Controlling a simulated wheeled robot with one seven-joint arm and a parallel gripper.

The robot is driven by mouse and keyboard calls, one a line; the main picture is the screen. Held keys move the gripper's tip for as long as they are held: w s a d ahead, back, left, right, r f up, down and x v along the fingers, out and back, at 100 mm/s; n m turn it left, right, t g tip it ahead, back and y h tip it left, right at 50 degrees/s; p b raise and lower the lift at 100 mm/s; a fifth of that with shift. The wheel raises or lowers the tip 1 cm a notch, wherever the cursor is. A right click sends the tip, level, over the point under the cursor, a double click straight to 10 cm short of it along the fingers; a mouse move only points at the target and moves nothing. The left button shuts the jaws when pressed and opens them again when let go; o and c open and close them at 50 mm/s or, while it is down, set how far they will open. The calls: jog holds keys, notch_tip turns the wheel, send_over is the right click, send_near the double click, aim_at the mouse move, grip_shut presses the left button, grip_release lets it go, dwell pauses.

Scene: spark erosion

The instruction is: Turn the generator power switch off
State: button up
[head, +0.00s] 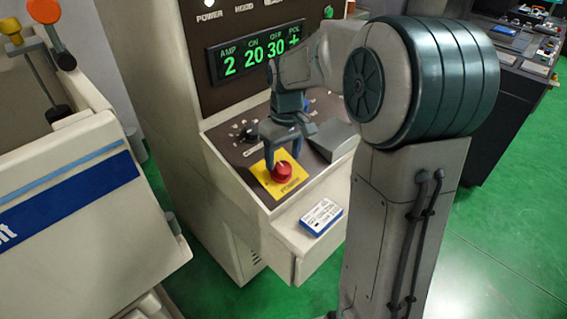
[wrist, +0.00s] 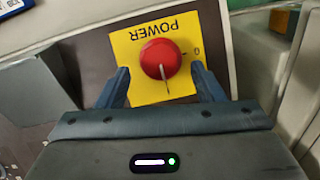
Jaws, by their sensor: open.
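The generator power switch (head: 282,172) is a red round knob on a yellow plate at the front of the sloped control panel in the head view. In the wrist view the red knob (wrist: 160,59) sits on the yellow plate (wrist: 124,42) marked POWER, with a pale pointer line and a "0" mark at its right edge. My gripper (head: 281,160) is open above the plate. In the wrist view its two fingers (wrist: 160,85) stand on either side of the knob, apart from it. Whether the fingertips reach down to the plate I cannot tell.
A green-lit display (head: 262,52) reads 2, 20, 30 and +. A grey box (head: 334,140) lies right of the switch, and a blue-and-white box (head: 321,216) sits on the ledge below. A cream machine tank (head: 70,200) stands at left.

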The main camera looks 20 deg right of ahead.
aim_at(283, 166)
jog(key=shift+a+f, duration=0.1)
jog(key=shift+f, duration=1.6)
jog(key=shift+s, duration=0.1)
jog(key=c, duration=0.9)
jog(key=shift+c, duration=0.3)
